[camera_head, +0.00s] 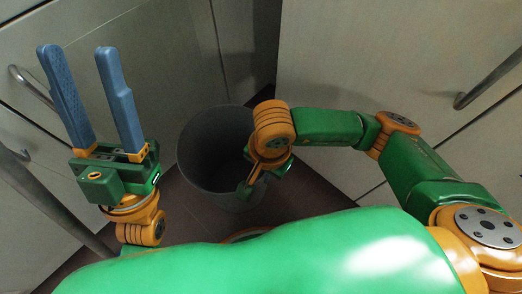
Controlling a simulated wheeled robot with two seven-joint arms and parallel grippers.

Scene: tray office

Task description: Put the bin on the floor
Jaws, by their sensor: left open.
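A dark grey round bin (199,150) is in the middle of the head view, upright or nearly so, with its open top facing me. It is low, close to the brown floor (184,220); I cannot tell whether its base touches the floor. My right gripper (247,186) is at the bin's right rim, pointing down. Its wrist hides part of the rim, and I cannot see whether its fingers are closed on it. My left gripper (76,50) is open and empty on the left, its two blue fingers pointing up, apart from the bin.
Pale cabinet fronts (385,70) stand behind and to both sides of the bin. Metal bar handles stick out at the right (487,80) and at the left (35,88). A little bare floor shows around the bin, between the cabinets and my body.

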